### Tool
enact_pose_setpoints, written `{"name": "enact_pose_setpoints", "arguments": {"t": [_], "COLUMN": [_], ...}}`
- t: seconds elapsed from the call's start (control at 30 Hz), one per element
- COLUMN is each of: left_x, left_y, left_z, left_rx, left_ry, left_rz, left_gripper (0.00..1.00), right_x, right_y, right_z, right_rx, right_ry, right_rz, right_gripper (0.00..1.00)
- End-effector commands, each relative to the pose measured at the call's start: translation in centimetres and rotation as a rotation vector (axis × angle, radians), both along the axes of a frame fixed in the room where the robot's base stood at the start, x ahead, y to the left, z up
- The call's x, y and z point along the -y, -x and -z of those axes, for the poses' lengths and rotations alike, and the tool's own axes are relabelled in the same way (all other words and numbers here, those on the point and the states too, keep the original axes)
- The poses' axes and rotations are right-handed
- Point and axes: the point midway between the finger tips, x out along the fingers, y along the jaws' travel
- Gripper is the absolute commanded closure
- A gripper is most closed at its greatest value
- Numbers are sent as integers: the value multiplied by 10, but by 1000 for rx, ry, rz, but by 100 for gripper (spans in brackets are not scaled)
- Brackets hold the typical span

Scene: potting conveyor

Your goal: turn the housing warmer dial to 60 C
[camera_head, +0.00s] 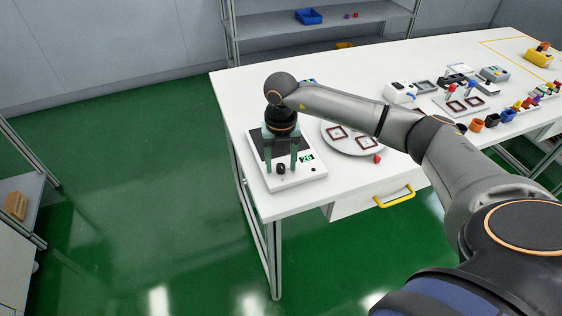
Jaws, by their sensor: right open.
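The housing warmer (288,182) is a flat white box with a dark top plate, at the left front corner of the white table. A green lit display (306,158) on its front right reads what looks like 26. The black dial (281,168) stands on the front strip, left of the display. My right gripper (281,160) points down over the warmer, its two greenish fingers apart on either side, just above and behind the dial. It looks empty. Whether the fingers touch the dial I cannot tell. My left gripper is not in view.
A round grey plate (345,149) with square brown-framed parts lies right of the warmer, a small red piece (377,159) beside it. A yellow drawer handle (395,197) sticks out in front. Several small devices and coloured cups stand farther right. The table's left edge is close.

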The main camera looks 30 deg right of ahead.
Motion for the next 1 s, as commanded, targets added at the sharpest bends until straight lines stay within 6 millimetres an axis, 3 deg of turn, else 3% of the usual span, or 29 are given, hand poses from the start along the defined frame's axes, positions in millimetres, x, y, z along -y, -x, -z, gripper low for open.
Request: {"name": "enact_pose_setpoints", "arguments": {"t": [0.17,0.27,0.7,1.0], "left_x": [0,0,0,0], "left_y": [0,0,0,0], "left_z": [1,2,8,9], "left_rx": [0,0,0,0], "left_ry": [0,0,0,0], "left_rz": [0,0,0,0], "left_gripper": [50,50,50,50], "right_x": [0,0,0,0], "right_y": [0,-1,-1,0], "right_z": [-5,-18,-106,-125], "right_rx": [0,4,4,0], "right_ry": [0,-1,0,0], "right_rz": [-1,-2,-1,0], "right_gripper": [41,41,41,41]}}
